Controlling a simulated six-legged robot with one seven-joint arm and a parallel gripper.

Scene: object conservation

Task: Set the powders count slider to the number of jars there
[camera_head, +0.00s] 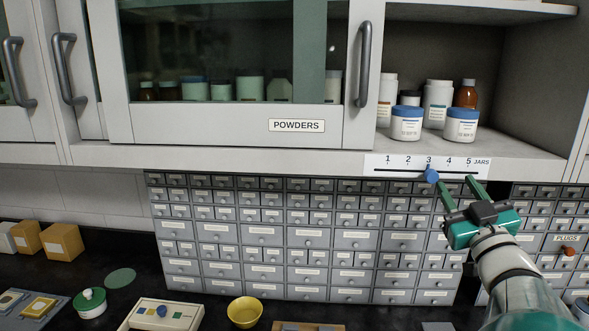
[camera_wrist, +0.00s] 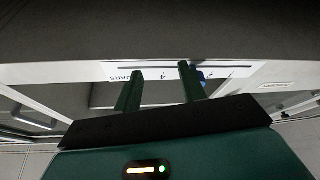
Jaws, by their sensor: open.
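The blue slider knob (camera_head: 432,175) sits at about the 3 mark on the 1-to-5 scale strip (camera_head: 386,161), labelled JARS. My gripper (camera_head: 456,181) is open and empty below the strip's right part. Its left finger is close beside the knob on its right; I cannot tell whether they touch. In the wrist view the knob (camera_wrist: 200,76) lies outside the fingers of my gripper (camera_wrist: 160,72). Jars stand in the cupboard: several on the open right side, such as a blue-lidded white jar (camera_head: 461,125), and several behind glass (camera_head: 250,88).
The glass door (camera_head: 213,127) carries a POWDERS label (camera_head: 297,126) and a vertical handle (camera_head: 364,64). Its frame partly hides the jars behind. Small drawers (camera_head: 310,240) fill the wall below. A yellow bowl (camera_head: 244,312) and boxes (camera_head: 62,242) stand on the dark counter.

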